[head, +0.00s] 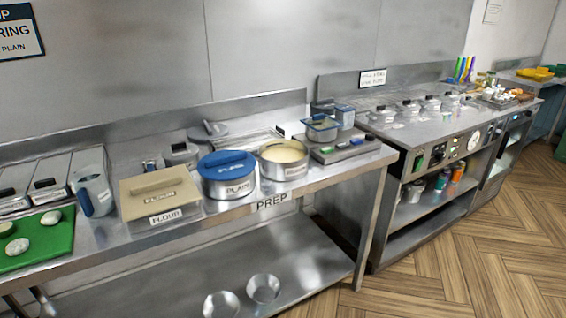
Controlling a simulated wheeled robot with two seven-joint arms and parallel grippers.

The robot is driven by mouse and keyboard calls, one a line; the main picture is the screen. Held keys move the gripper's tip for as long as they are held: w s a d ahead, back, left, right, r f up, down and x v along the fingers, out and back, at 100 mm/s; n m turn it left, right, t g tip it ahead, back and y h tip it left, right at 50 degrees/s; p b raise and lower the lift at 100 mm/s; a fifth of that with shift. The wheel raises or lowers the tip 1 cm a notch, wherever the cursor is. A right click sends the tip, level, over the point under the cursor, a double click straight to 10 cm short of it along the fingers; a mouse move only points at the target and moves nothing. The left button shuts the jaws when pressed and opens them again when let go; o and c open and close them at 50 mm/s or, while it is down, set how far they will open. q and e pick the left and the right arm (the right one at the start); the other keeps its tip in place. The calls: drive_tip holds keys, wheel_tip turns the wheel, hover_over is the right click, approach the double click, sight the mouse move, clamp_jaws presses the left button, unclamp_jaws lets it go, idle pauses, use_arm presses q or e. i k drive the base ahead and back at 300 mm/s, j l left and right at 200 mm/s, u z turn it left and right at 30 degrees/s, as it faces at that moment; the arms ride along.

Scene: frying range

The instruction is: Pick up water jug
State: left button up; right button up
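A grey jug (97,189) with a blue handle stands upright on the steel prep table (255,205) at the left. I take it to be the water jug. Its handle faces left and toward the front edge. The jug stands between the green board (62,240) and the beige box labelled FLOUR (160,197). How full it is cannot be seen. Neither of my grippers is in view.
Pale dough pieces lie on the green board. Two metal bowls are on the lower shelf (310,262). Wooden floor at right is clear.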

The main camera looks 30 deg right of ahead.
sight(91, 185)
drive_tip(key=i+j+z, duration=0.2)
drive_tip(key=j+z, duration=0.2)
drive_tip(key=j, duration=0.3)
drive_tip(key=i+j+z, duration=0.1)
drive_tip(key=j+z, duration=0.25)
drive_tip(key=j, duration=0.35)
drive_tip(key=j+z, duration=0.4)
drive_tip(key=j, duration=0.35)
